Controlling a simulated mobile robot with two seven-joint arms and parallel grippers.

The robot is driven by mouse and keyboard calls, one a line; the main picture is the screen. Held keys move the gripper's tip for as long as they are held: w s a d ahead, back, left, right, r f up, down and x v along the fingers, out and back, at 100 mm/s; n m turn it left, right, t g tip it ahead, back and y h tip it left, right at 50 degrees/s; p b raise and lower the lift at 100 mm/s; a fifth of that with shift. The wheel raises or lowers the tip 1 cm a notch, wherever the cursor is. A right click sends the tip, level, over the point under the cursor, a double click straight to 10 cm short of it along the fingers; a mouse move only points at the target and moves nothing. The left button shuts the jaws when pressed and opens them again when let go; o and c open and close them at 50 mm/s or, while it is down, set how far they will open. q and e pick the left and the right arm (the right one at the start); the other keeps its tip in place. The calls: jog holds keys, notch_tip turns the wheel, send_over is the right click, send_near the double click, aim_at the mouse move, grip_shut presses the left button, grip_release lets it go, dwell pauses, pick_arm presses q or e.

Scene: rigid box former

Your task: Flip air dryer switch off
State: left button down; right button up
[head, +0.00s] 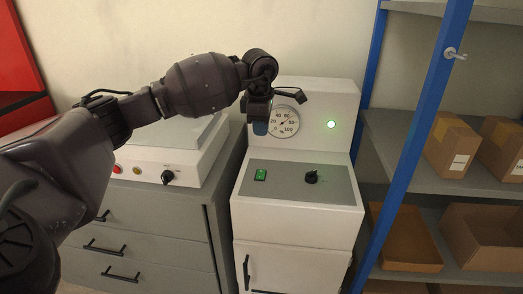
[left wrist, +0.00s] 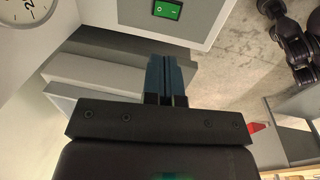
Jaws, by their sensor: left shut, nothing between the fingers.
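The air dryer (head: 297,253) is a white cabinet with a sloped grey panel, a round gauge (head: 284,122) and a lit green lamp (head: 331,124). Its green rocker switch (head: 260,175) sits at the panel's left; it also shows at the top of the left wrist view (left wrist: 167,10). My left gripper (head: 260,128) is shut and empty, with its blue fingertips pointing down in front of the gauge, above the switch and apart from it. The fingers show pressed together in the left wrist view (left wrist: 165,75). My right gripper is not in view.
A black knob (head: 312,177) is on the panel, right of the switch. A grey drawer cabinet (head: 150,235) with a white device (head: 165,160) on top stands to the left. A shelf with a blue post (head: 420,130) and cardboard boxes (head: 452,145) stands to the right.

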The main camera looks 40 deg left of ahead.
aim_at(262, 172)
pick_arm(q)
jog(key=f, duration=0.4)
jog(key=f+b, duration=0.1)
jog(key=f, duration=0.3)
jog(key=w+f+b, duration=0.1)
jog(key=f, duration=0.3)
jog(key=shift+w+a+f, duration=0.1)
jog(key=shift+a+f, duration=0.15)
jog(key=shift+a, duration=0.1)
jog(key=shift+w+f+b, duration=0.1)
jog(key=shift+f+b, duration=0.25)
jog(key=shift+f, duration=0.15)
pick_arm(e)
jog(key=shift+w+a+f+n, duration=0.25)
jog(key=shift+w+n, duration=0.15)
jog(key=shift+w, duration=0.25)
pick_arm(q)
jog(key=shift+a+f, duration=0.15)
jog(key=shift+f, duration=0.25)
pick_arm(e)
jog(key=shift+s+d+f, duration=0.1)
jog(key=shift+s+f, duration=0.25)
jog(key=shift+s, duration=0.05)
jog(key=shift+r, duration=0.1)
